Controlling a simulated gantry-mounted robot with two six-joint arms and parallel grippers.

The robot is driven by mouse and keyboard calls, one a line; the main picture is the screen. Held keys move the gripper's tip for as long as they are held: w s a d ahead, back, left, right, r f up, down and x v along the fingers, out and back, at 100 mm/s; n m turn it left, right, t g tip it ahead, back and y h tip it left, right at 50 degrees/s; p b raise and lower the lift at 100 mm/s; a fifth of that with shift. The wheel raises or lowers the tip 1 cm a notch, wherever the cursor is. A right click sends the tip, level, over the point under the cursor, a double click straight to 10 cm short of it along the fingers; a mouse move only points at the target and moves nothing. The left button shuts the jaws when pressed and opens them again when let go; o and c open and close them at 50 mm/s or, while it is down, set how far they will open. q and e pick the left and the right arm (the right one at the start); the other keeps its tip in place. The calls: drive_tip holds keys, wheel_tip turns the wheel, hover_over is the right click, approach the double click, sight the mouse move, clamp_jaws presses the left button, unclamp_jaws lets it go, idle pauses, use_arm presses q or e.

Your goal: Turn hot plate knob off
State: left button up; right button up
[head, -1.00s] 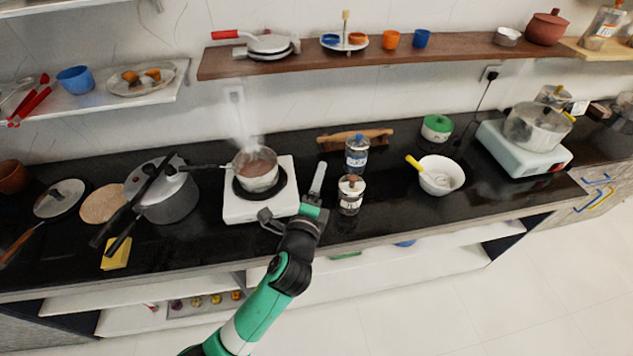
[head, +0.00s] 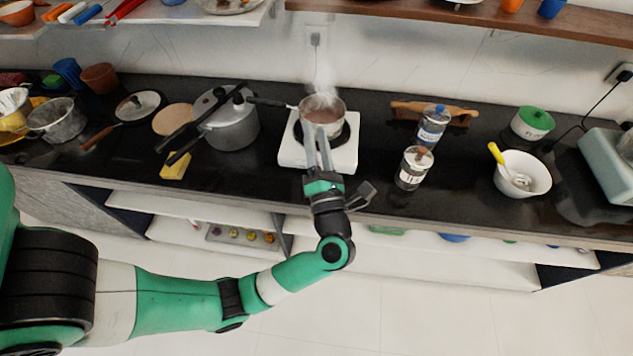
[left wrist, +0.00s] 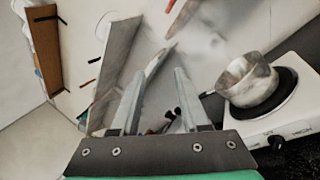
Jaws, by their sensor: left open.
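The white hot plate (head: 345,158) stands on the black counter in the head view, with a steaming saucepan (head: 334,117) on its dark burner. My left gripper (head: 317,132) is open and empty, its fingers overlapping the front middle of the hot plate in the picture. The front knob is hidden behind the gripper there. In the left wrist view the hot plate (left wrist: 306,112) and saucepan (left wrist: 246,84) lie right of my open fingers (left wrist: 160,74). A small dark knob (left wrist: 277,142) shows on its front face, apart from the fingers. My right gripper is not in view.
A pressure cooker (head: 230,127) stands left of the hot plate, and the saucepan handle (head: 270,101) points toward it. A glass jar (head: 411,170) and a bottle (head: 432,127) stand to the right. Open floor lies before the counter.

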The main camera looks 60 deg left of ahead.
use_arm(q)
drive_tip(key=d+f+g+h+b, duration=0.1)
drive_tip(key=d+f+h+b, duration=0.2)
drive_tip(key=f, duration=0.8)
drive_tip(key=f+h+b, duration=0.3)
drive_tip(key=f+h, duration=0.1)
drive_tip(key=f, duration=0.7)
drive_tip(key=shift+n, duration=0.4)
drive_tip(key=b+x, duration=0.1)
drive_tip(key=x, duration=0.2)
drive_tip(key=b+x, duration=0.1)
drive_tip(key=x, duration=0.3)
drive_tip(key=b+x, duration=0.1)
drive_tip(key=x, duration=0.2)
drive_tip(key=shift+a+f, duration=0.1)
drive_tip(key=shift+f, duration=0.2)
drive_tip(key=shift+w+a+b, duration=0.2)
drive_tip(key=shift+a+b, duration=0.15)
drive_tip(key=shift+a, duration=0.25)
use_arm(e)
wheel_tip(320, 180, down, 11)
use_arm(q)
drive_tip(key=shift+c, duration=0.3)
clamp_jaws()
